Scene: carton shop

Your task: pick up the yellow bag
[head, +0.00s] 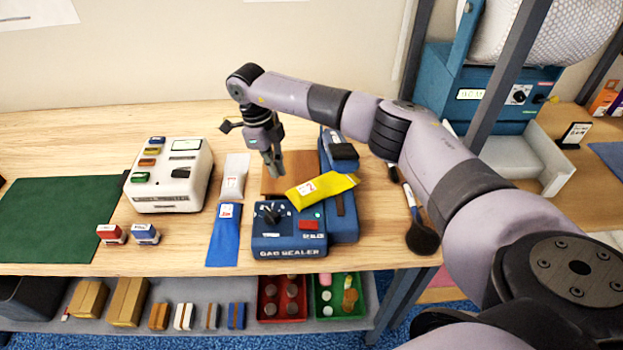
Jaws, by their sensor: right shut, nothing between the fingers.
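The yellow bag (324,189) lies flat and slanted on top of the blue bag sealer (289,232), with a white label at its left part. Its right end reaches over the sealer's right-hand blue part. My right gripper (273,172) points down just above and to the left of the bag, in front of a brown block. Its fingers are shut with nothing between them, and they look apart from the bag. My left gripper is not in the picture.
A white label printer (170,175) and two stamps stand left of the sealer. A white bag (234,177) and a blue bag (224,236) lie between. A black round brush (421,236) lies right. A green mat (62,215) covers the left.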

